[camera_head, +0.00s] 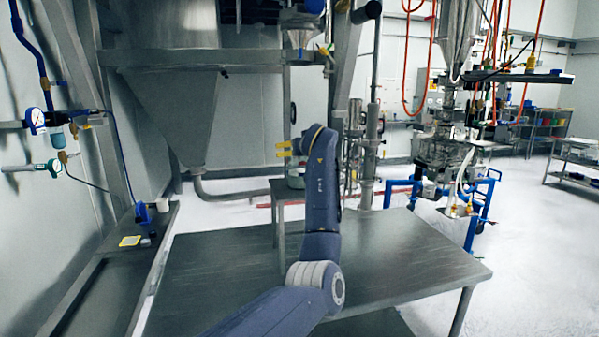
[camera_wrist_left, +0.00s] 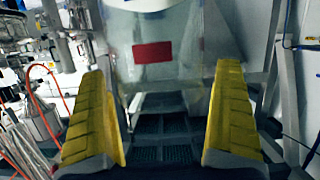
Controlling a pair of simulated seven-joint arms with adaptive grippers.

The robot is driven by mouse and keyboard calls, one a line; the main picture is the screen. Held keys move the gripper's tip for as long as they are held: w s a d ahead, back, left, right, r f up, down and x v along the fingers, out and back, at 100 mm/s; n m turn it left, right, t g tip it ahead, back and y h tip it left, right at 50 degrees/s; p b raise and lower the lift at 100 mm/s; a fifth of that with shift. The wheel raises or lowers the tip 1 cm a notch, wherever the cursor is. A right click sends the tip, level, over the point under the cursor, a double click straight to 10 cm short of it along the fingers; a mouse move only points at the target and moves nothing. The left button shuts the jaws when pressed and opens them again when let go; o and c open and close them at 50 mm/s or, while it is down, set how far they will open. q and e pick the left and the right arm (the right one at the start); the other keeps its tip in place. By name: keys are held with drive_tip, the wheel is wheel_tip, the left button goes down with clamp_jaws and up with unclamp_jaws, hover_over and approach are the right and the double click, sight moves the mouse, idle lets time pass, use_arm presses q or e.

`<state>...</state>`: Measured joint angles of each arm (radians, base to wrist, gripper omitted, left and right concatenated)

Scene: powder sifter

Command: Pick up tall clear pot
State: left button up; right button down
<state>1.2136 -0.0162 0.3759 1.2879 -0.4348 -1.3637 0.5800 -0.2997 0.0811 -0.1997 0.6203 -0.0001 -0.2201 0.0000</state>
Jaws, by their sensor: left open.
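A clear, see-through vessel with a red label, which looks like the tall clear pot (camera_wrist_left: 185,62), fills the upper middle of the left wrist view. It is ahead of and between the yellow fingers, with no contact visible, and its top is cut off. My left gripper (camera_head: 284,148) is open, its yellow fingers spread and empty, above the small stand in the head view. The fingers also show in the left wrist view (camera_wrist_left: 165,125). In the head view I cannot clearly make out the pot; my left arm hides part of the stand. My right gripper is not in view.
A steel table (camera_head: 400,262) with a clear top fills the front. A grey hopper (camera_head: 165,105) stands behind at left, with a clear funnel (camera_head: 301,38) higher up. A side bench (camera_head: 95,285) with small items runs along the left wall. Blue-framed machinery (camera_head: 445,150) stands at right.

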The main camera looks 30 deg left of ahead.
use_arm(q)
drive_tip(key=c, duration=1.6)
